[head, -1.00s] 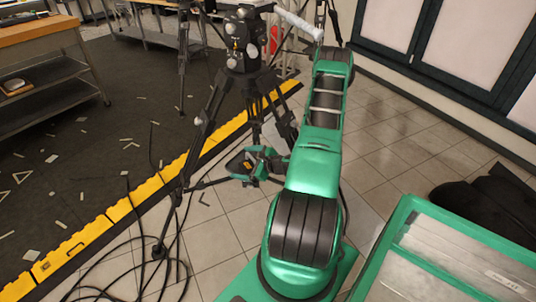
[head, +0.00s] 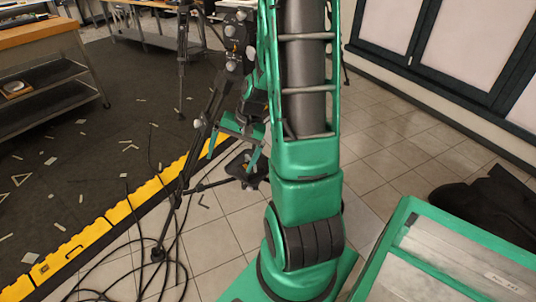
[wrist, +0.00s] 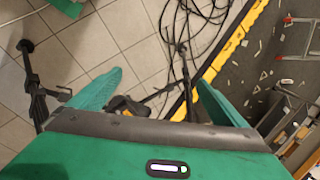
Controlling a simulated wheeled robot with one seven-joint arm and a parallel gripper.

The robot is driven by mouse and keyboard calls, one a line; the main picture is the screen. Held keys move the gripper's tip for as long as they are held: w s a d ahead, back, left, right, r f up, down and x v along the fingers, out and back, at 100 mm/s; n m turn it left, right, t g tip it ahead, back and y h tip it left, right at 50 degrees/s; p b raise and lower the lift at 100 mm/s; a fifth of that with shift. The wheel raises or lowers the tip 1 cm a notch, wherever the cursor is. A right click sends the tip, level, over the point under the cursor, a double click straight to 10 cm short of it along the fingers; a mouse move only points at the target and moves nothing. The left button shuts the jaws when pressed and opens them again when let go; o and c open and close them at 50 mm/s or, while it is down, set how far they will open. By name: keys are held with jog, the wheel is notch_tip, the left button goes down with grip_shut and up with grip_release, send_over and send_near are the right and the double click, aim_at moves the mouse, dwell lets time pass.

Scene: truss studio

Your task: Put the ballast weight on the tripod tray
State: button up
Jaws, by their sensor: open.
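The ballast weight (head: 247,158) is a small dark block with an orange-yellow mark. It appears to rest on the dark tripod tray (head: 236,170), low between the legs of the black tripod (head: 231,65). My gripper (head: 234,151) is above the tray, its two green fingers spread and pointing down, with nothing held. In the wrist view, my gripper (wrist: 159,77) shows its fingers wide apart. The weight (wrist: 125,104) shows there beside the left finger, partly hidden by the gripper body. My arm covers part of the tripod in the head view.
Black cables (head: 150,265) lie on the tiles by the tripod. A yellow edge strip (head: 90,235) borders the dark floor mat (head: 110,150). A workbench (head: 40,65) stands at the left. A green-edged case (head: 450,260) is at the lower right.

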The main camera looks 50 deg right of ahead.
jog(key=s+a+r+n+g+h, duration=0.1)
jog(key=s+a+r+n, duration=0.1)
jog(key=s+r, duration=0.5)
jog(key=s+a+r+n+g+h, duration=0.1)
jog(key=s+a+r+n+g, duration=0.1)
jog(key=s+r, duration=0.5)
jog(key=s+n, duration=0.1)
jog(key=s, duration=0.4)
jog(key=shift+s+a+r+h, duration=0.15)
jog(key=shift+s+r+h, duration=0.15)
jog(key=shift+r, duration=0.1)
